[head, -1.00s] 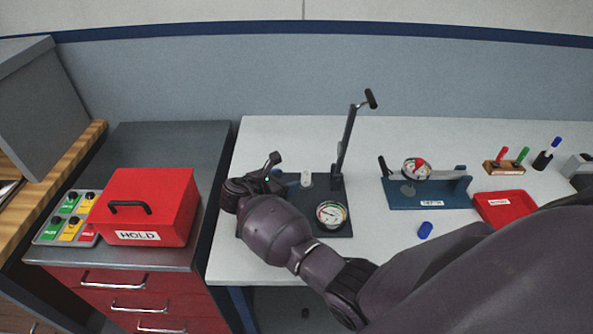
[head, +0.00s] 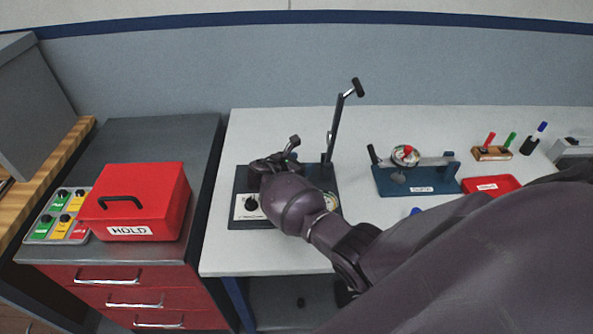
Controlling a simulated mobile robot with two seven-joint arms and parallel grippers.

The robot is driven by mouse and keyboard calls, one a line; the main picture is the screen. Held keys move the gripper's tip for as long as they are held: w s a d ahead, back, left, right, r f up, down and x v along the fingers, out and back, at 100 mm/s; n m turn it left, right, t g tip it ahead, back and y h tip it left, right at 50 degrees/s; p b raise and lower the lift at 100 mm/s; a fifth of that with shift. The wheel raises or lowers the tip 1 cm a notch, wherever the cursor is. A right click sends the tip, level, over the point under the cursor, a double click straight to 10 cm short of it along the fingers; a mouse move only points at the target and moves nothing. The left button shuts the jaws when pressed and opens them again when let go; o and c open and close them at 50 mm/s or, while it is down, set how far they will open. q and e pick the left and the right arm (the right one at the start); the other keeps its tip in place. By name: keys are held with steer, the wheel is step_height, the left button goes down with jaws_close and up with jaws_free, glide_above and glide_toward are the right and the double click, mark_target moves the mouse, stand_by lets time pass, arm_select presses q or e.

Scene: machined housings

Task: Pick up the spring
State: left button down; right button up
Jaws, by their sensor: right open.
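No spring can be made out. A dark test stand (head: 238,220) with a tall upright lever (head: 340,125) stands on the white table, and my right arm covers much of it. My right gripper (head: 285,155) is over the stand's rear part, left of the lever's foot. It is open, its fingers small and mostly hidden behind my wrist. Whether it touches anything there cannot be told. A black knob on a white dial (head: 250,204) shows at the stand's left front. My left gripper is not in view.
On the right are a blue gauge fixture (head: 425,189), a red tray (head: 490,185), a marker rack (head: 492,154) and a partly hidden blue cap (head: 415,211). A red HOLD box (head: 137,200) and button panel (head: 58,215) sit on the left cabinet. The table behind the fixtures is clear.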

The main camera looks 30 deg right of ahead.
steer(key=shift+d, duration=0.1)
steer(key=c, duration=1)
steer(key=shift+r, duration=0.1)
